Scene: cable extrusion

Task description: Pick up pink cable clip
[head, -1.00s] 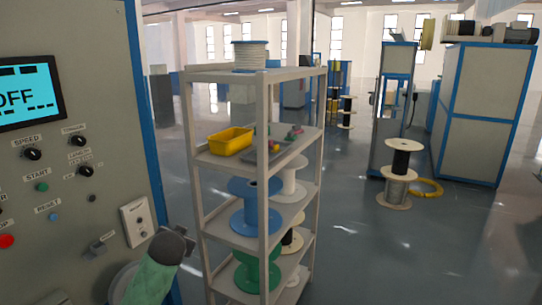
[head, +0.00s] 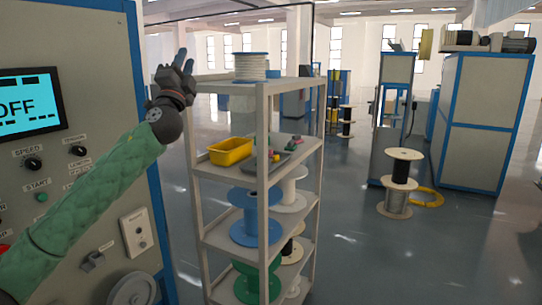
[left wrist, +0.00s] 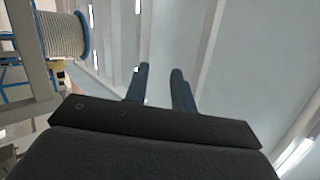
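Several small coloured pieces lie in and around a grey tray (head: 262,166) on the upper middle shelf of the rack. A small pinkish piece (head: 296,140) at the back right of that shelf may be the pink cable clip, but it is too small to tell. My left gripper (head: 185,62) is raised, pointing up, left of the rack's top and well above the tray. In the left wrist view, its two blue fingers (left wrist: 159,72) stand apart with nothing between them. My right gripper is out of view.
A yellow bin (head: 230,152) sits left of the tray. The rack's upright posts (head: 262,200) and top shelf frame the tray. A cable spool (head: 251,67) stands on top, and blue and green spools fill lower shelves. The control cabinet (head: 100,110) is close on the left.

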